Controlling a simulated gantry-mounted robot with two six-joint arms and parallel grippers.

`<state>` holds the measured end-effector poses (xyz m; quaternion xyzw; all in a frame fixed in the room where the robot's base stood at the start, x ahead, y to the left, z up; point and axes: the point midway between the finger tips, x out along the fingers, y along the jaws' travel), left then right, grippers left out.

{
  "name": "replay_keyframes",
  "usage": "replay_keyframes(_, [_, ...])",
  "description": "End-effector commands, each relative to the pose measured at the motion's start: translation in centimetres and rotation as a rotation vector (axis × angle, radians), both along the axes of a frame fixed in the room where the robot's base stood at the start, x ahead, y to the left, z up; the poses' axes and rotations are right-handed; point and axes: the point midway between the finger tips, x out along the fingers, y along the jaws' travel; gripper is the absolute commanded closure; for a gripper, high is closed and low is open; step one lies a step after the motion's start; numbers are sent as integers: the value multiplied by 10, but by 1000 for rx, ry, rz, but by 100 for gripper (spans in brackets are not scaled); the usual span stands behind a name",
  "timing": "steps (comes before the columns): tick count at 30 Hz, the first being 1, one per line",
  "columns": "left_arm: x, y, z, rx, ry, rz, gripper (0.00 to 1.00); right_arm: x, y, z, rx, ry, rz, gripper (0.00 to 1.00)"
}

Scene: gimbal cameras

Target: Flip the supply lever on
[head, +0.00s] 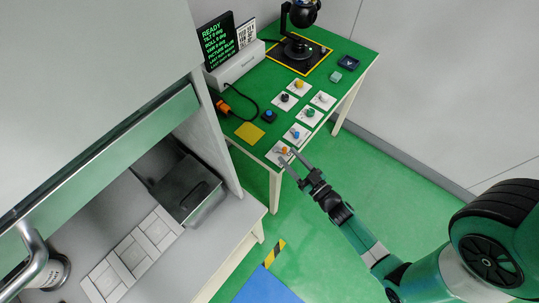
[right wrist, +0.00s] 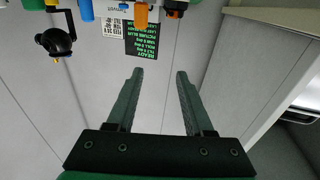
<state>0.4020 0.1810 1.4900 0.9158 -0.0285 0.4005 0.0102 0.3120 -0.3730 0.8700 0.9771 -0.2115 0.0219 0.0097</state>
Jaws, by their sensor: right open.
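Several white cards with coloured controls lie on the green table (head: 345,62) in the head view. The card (head: 275,156) at the near edge bears a small orange control (head: 284,150); I cannot read a label, so I cannot tell for certain that it is the supply lever. My right gripper (head: 294,163) is open, its fingers at this card, partly over it. In the right wrist view the open, empty fingers (right wrist: 160,74) show below an orange piece (right wrist: 141,15), apart from it in the picture. My left gripper is not in view.
A black screen (head: 218,40) with green text stands on a white box (head: 236,68). Behind is a black gimbal camera (head: 298,46). A blue-topped button (head: 268,115) and yellow pad (head: 250,132) lie left of the cards. A grey cabinet stands at left; green floor lies open at right.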

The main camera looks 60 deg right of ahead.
Motion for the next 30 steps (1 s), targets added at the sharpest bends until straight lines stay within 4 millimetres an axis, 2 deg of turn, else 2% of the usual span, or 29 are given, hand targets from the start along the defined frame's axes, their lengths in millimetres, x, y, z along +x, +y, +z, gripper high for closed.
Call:
replay_keyframes(1, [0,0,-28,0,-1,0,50,-16,-2,-38,19,23,-31,48])
replay_keyframes(3, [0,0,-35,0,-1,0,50,-27,-4,-53,32,40,-59,48])
replay_keyframes(11, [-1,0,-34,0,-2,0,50,-27,-11,-51,31,38,-77,48])
replay_keyframes(16, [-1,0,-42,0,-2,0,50,-7,-21,-52,27,35,-73,48])
replay_keyframes(24, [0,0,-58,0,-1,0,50,46,-50,-52,29,36,-74,48])
replay_keyframes(30, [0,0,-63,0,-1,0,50,69,-63,-51,31,37,-75,48])
